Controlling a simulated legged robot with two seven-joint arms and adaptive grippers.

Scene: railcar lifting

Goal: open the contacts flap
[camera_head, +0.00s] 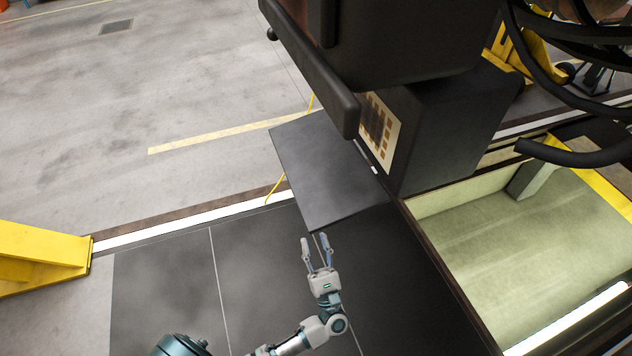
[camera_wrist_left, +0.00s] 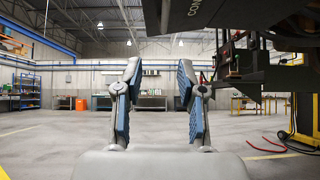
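The contacts flap (camera_head: 328,168) is a flat dark panel in the head view. It stands out from the dark coupler box, and a light panel with brown contact squares (camera_head: 378,128) shows beside its right edge. My left gripper (camera_head: 317,240) is just off the flap's near edge, fingers spread and nothing between them. Its spread fingers also show in the left wrist view (camera_wrist_left: 158,95). There a dark surface (camera_wrist_left: 232,12) with the letters "CON" hangs above right of the fingers, apart from them. My right gripper is in neither view.
A heavy dark body (camera_head: 400,45) hangs above the box, with thick black hoses (camera_head: 560,80) at right. A lit, pale pit (camera_head: 530,250) lies right of the dark floor plates. A yellow stand (camera_head: 40,255) is at left. Open concrete floor lies beyond the flap.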

